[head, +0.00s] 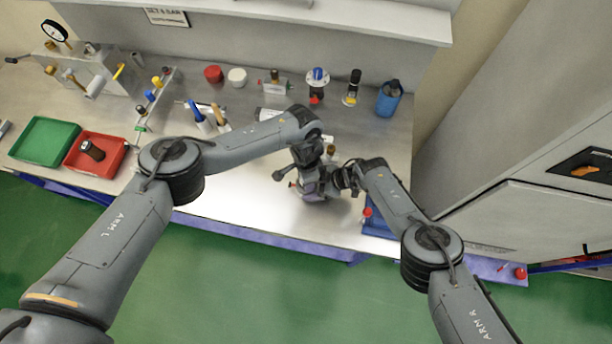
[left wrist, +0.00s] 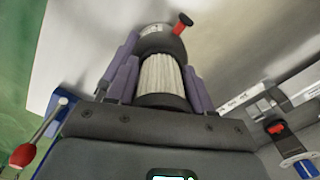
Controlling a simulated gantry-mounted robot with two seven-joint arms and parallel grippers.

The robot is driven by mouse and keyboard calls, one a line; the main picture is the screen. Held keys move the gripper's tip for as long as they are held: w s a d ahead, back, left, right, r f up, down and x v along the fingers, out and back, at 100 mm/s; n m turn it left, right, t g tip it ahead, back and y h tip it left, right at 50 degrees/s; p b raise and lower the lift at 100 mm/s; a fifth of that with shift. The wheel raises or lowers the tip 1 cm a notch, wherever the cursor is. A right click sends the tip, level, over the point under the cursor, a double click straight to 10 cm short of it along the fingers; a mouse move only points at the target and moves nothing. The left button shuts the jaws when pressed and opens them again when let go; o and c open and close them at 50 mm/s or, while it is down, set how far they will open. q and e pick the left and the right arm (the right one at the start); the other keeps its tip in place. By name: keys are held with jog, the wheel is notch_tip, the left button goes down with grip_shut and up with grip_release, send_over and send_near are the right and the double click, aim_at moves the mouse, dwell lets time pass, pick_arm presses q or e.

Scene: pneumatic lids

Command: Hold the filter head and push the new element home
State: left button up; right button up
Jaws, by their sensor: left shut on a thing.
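In the left wrist view, a white pleated filter element (left wrist: 160,75) with dark end pieces stands between the fingers of my left gripper (left wrist: 160,58), which is shut on it. Past its far end is a dark round body, apparently the filter head (left wrist: 163,42), with a red lever at its side. I cannot tell how far the element sits inside it. In the head view, my right gripper (head: 346,178) meets the dark cluster at the bench middle from the right. Its fingers are hidden there, so its grip cannot be made out.
A green tray (head: 30,157) and a red tray (head: 112,168) holding a dark cylinder (head: 92,151) are at the bench's left. A blue tray (head: 378,229) lies under my right arm.

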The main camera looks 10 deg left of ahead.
pick_arm(q)
jog(key=shift+d+f, duration=0.15)
jog(key=shift+f, duration=0.2)
pick_arm(e)
jog(key=shift+s+a, duration=0.1)
pick_arm(q)
jog(key=o, duration=1)
jog(key=shift+o, duration=0.6)
jog(key=shift+s, duration=0.1)
pick_arm(e)
jog(key=shift+w, duration=0.2)
pick_arm(q)
jog(key=shift+r, duration=3.45)
pick_arm(e)
jog(key=shift+s, duration=0.15)
pick_arm(q)
jog(key=shift+r, duration=0.15)
